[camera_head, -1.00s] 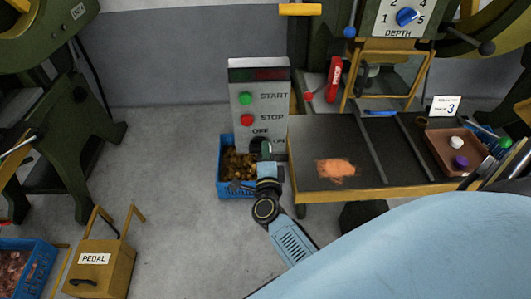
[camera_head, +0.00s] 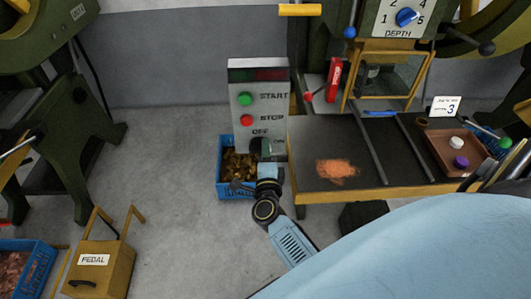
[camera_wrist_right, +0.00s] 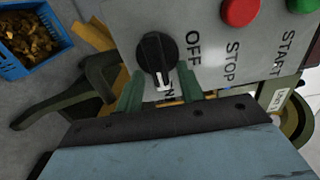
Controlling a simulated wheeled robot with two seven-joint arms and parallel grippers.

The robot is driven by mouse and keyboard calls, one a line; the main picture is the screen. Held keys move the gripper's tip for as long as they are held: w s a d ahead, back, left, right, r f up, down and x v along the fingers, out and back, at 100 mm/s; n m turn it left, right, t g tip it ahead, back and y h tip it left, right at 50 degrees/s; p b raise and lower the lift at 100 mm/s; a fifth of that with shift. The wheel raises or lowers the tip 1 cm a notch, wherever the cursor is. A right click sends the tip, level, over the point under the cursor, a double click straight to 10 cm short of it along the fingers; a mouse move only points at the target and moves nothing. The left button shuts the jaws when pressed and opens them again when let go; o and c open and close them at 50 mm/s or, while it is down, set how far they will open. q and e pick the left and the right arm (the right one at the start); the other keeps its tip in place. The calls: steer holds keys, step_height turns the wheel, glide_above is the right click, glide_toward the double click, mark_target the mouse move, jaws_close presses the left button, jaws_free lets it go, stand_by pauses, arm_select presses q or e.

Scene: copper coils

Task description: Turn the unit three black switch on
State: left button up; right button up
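The black rotary switch (camera_wrist_right: 157,55) is on the grey control panel (camera_wrist_right: 215,70). In the right wrist view, its white mark points towards the partly hidden ON label, away from OFF. My right gripper (camera_wrist_right: 160,75) is open in front of the panel. Its two green fingers stand on either side of the switch's marked end, with gaps visible. In the head view, my right gripper (camera_head: 265,153) is at the panel's lower part and covers much of the switch. My left gripper is not in view.
A green START button (camera_head: 245,98) and a red STOP button (camera_head: 246,121) are above the switch. A blue crate of metal scraps (camera_head: 223,185) is on the floor beside the panel. A workbench (camera_head: 310,150) stands right, with a card showing 3 (camera_head: 445,106).

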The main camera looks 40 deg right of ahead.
steer(key=v, duration=1.3)
steer(key=shift+s, duration=0.25)
